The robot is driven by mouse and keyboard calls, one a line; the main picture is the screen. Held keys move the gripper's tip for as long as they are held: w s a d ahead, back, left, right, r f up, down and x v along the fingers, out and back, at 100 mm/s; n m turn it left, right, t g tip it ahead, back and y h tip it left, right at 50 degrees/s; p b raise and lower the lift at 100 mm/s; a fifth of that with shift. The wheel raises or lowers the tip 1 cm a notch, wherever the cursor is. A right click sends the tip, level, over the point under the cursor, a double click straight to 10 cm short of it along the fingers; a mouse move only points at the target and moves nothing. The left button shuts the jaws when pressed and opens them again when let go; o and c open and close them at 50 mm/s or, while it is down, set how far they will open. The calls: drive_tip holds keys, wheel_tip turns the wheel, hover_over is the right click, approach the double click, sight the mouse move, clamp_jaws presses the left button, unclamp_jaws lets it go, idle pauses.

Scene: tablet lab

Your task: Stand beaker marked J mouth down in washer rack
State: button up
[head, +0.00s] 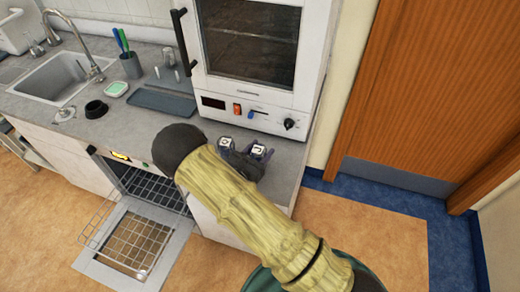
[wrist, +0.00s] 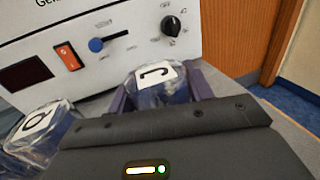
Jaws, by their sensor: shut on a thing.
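The beaker marked J (wrist: 157,82) is clear, with a white label bearing a black J. In the wrist view it sits between the two purple fingers of my gripper (wrist: 162,92), which is shut on it. In the head view the same beaker (head: 259,149) shows at the counter's right end, in front of the oven, with my gripper (head: 257,156) around it. I cannot tell whether it touches the counter. The washer rack (head: 155,184) is a dark wire grid in the open washer below the counter, left of my arm.
A second clear beaker, marked Q (wrist: 38,132), stands just left of the held one. The white oven (head: 250,104) is close behind. The washer's door (head: 112,277) is folded down, with wirework above it. A sink (head: 60,78) and a grey tray (head: 162,102) lie further left.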

drive_tip(key=shift+f, duration=0.1)
drive_tip(key=o, duration=1.1)
drive_tip(key=shift+c, duration=0.2)
drive_tip(key=shift+s, duration=0.1)
drive_tip(key=shift+s+a+b, duration=0.25)
drive_tip(key=shift+b, duration=0.05)
drive_tip(key=b+v, duration=0.3)
drive_tip(key=v, duration=0.8)
drive_tip(key=shift+s, duration=0.15)
